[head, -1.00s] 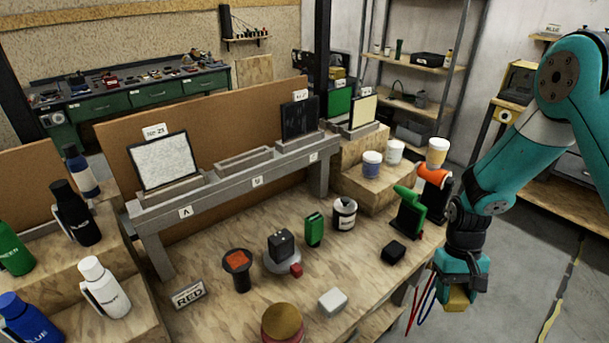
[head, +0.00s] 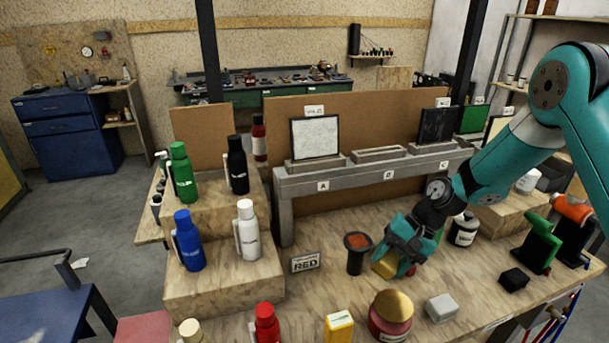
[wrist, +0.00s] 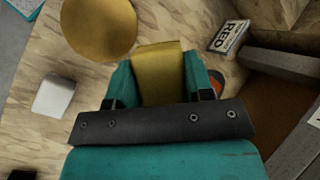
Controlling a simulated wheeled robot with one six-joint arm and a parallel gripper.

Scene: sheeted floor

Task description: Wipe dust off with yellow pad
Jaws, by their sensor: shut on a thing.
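My gripper (head: 390,262) is shut on the yellow pad (head: 384,269). It holds the pad above the wooden bench, just right of a dark round holder with an orange top (head: 357,242). In the wrist view the pad (wrist: 160,72) sits between the fingers. A framed panel with a speckled pale grey face (head: 315,137) stands upright on the grey rack (head: 285,185) above label A. I cannot tell if the speckles are dust. A dark panel (head: 437,125) stands further right, above label C. The pad is apart from both panels.
The slot above label B (head: 380,154) is empty. A RED sign (head: 305,262), a gold-lidded red jar (head: 391,312) and a white block (head: 441,307) are on the bench. Several bottles, including a blue one (head: 187,240), stand on wooden steps at left. A black block (head: 513,279) lies right.

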